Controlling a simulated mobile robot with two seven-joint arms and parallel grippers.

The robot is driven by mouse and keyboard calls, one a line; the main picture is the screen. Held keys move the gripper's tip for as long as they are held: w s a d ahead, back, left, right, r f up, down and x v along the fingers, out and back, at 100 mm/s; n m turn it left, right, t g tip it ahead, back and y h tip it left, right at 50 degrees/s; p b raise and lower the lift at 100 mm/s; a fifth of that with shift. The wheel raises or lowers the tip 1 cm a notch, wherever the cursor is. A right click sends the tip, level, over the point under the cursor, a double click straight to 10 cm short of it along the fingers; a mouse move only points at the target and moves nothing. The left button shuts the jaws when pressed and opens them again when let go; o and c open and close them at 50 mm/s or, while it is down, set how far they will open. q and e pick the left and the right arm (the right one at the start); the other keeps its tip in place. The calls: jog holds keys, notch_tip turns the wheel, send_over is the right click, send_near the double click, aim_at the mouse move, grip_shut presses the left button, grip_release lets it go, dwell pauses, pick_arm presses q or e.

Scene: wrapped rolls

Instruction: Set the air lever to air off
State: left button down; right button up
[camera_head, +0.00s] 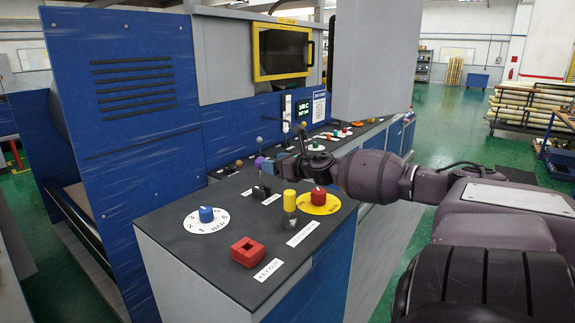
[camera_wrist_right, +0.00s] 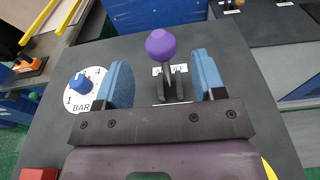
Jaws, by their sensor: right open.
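A lever with a purple ball knob (camera_head: 260,162) stands on the dark console top, beside white labels that are too small to read here. In the right wrist view the purple knob (camera_wrist_right: 161,44) tops a thin stem rising from a dark slotted base, with a partly hidden label behind it. My right gripper (camera_head: 276,164) reaches in from the right at the lever. In the wrist view its blue fingers (camera_wrist_right: 162,80) are open, one on each side of the stem, with gaps on both sides. My left gripper is not in view.
A blue panel (camera_head: 125,90) rises at left.

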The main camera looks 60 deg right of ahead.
jog(key=shift+s+a+r, duration=0.15)
jog(key=shift+s+r, duration=0.05)
jog(key=shift+s, duration=0.9)
jog(key=shift+s+a+r, duration=0.1)
jog(key=shift+s+r, duration=0.1)
jog(key=shift+s, duration=0.9)
